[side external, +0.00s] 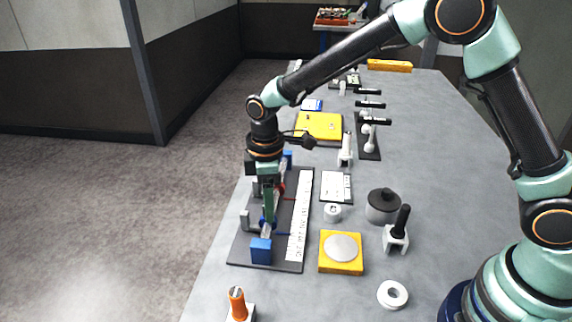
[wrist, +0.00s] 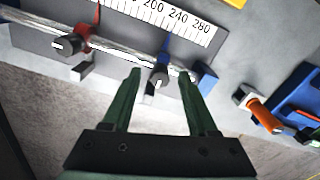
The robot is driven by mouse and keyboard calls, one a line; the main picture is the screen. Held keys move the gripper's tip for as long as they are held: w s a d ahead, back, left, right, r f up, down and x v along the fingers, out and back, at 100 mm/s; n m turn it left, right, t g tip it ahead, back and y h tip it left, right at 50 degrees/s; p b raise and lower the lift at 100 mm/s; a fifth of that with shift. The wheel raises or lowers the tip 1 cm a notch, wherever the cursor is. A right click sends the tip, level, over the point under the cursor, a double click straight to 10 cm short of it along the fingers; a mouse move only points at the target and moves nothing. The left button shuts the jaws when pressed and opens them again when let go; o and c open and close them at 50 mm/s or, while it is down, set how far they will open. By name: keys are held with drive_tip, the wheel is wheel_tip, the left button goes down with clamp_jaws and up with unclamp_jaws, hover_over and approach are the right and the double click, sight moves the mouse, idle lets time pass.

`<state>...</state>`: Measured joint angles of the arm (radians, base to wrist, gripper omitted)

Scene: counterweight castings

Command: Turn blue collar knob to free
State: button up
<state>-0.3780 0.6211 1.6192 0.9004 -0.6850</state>
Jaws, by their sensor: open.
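The blue collar (wrist: 164,60) sits on a silver rod along a dark base plate with a white number scale. Its dark knob (wrist: 155,77) has a pale mark and faces my wrist camera. My gripper (wrist: 160,74) is open, with one green finger on each side of the knob; I cannot tell whether either finger touches it. In the side external view my gripper (side external: 268,218) points down at the rod's near part and hides most of the blue collar. A red collar (wrist: 82,33) with a similar dark knob (wrist: 67,45) is further left on the rod.
A blue end block (wrist: 207,80) stands just right of my fingers; it also shows in the side external view (side external: 261,250). An orange-handled tool (side external: 237,303) stands at the near edge. A yellow block with a grey disc (side external: 341,252) and a dark grey weight (side external: 383,207) lie right.

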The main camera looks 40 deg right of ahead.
wheel_tip(320, 180, up, 12)
idle(0.5)
drive_tip(key=s+d+r+m+t, duration=0.2)
drive_tip(key=s+d+m, duration=0.4)
drive_tip(key=s+d, duration=0.1)
drive_tip(key=s+d+r+m+t, duration=0.3)
drive_tip(key=s+d+m, duration=0.3)
drive_tip(key=d, duration=0.4)
drive_tip(key=shift+s+t, duration=0.3)
drive_tip(key=shift+s, duration=0.4)
